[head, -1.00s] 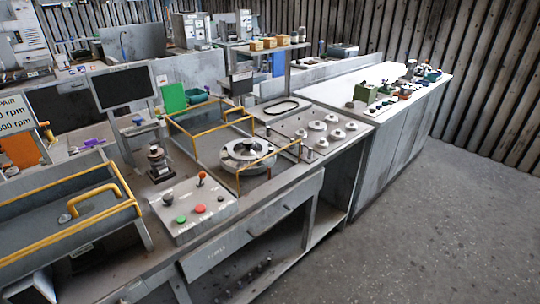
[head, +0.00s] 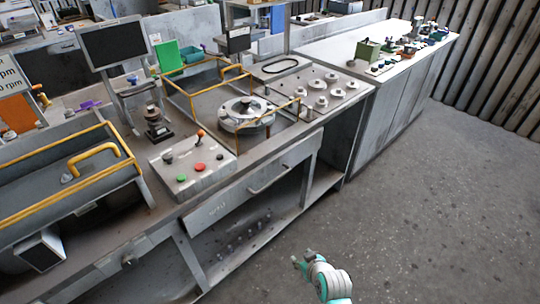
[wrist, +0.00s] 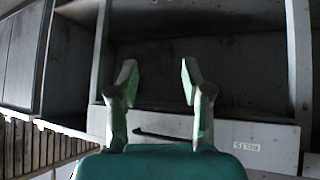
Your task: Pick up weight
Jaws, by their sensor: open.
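Several pale round weight-like pieces (head: 320,84) stand on a grey plate (head: 350,90) at the back right of the bench in the head view. I cannot tell which of them is the task's weight. My arm shows at the bottom of the head view, low in front of the bench and well apart from these pieces. In the wrist view my gripper (wrist: 157,78) is open, with two green fingers apart and nothing between them. The wrist view is upside down and faces the drawer front and the dark lower shelf. No weight can be made out there.
A yellow-railed frame surrounds a round blower housing (head: 246,112) left of the plate. A control box (head: 192,165) with buttons sits at the bench front. The drawer (head: 250,185) appears closed. Small dark pieces (head: 248,232) stand on the lower shelf. Grey floor (head: 430,210) at right is clear.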

